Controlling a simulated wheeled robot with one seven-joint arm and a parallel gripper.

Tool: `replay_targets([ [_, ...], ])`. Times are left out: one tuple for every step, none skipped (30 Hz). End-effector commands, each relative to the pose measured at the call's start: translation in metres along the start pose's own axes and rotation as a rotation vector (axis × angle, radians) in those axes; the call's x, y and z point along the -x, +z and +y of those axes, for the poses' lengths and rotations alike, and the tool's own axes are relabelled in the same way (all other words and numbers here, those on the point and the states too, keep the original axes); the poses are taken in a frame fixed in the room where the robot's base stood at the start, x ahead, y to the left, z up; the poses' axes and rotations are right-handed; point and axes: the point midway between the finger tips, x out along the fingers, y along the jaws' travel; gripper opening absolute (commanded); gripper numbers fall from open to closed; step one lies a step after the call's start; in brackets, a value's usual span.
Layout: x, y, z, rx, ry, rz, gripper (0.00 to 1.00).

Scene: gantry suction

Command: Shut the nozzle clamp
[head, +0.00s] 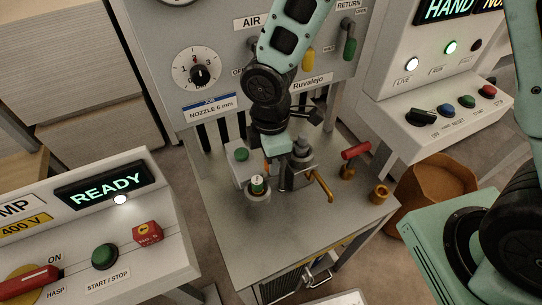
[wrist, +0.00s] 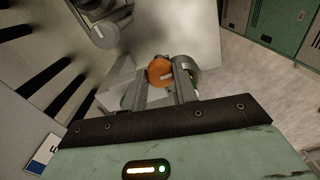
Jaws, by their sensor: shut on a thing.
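My gripper (head: 273,158) reaches down over the grey bench beside the metal clamp fixture (head: 299,170). In the wrist view, its two fingers (wrist: 161,86) are shut on a round orange knob (wrist: 160,72), which appears to be the nozzle clamp's handle. In the head view, only a sliver of orange (head: 267,167) shows beside the gripper; the rest is hidden. A brass-coloured lever (head: 322,185) sticks out at the fixture's right. I cannot tell the clamp's position from these views.
A green-topped round fitting (head: 258,185) stands just left of the fixture. A red-handled valve (head: 355,151) and a brass cup (head: 379,190) stand to the right. The panel with the nozzle dial (head: 197,73) rises behind. The bench (head: 300,230) is bare at the front.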

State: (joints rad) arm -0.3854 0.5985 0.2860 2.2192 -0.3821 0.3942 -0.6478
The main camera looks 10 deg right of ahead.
Motion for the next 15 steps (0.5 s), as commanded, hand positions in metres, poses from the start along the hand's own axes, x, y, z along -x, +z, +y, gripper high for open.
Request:
replay_targets([
  [0.0008, -0.0004, 0.0009, 0.001, 0.003, 0.001, 0.06],
  [0.0008, -0.0005, 0.0009, 0.001, 0.003, 0.001, 0.06],
  [0.0008, -0.0004, 0.0009, 0.001, 0.003, 0.001, 0.37],
  [0.0008, -0.0004, 0.0008, 0.001, 0.002, 0.001, 0.45],
  [0.0007, -0.0004, 0.0008, 0.001, 0.002, 0.001, 0.5],
  [0.0006, -0.0003, 0.0007, 0.0, 0.002, 0.001, 0.5],
  [0.0006, -0.0003, 0.0006, 0.0, 0.002, 0.001, 0.5],
  [0.0005, -0.0002, 0.0005, 0.0, 0.002, 0.001, 0.5],
  [0.0004, -0.0002, 0.0005, 0.0, 0.001, 0.001, 0.5],
  [0.0004, -0.0002, 0.0004, 0.0, 0.001, 0.001, 0.5],
  [0.0003, -0.0001, 0.0003, 0.0, 0.001, 0.0, 0.5],
  [0.0004, -0.0001, 0.0003, 0.0, 0.001, 0.0, 0.5],
  [0.0007, -0.0001, 0.0003, 0.0, 0.001, 0.0, 0.5],
  [0.0015, -0.0001, 0.0005, -0.001, 0.001, 0.001, 0.5],
  [0.0033, -0.0001, 0.0008, -0.001, 0.002, 0.001, 0.5],
])
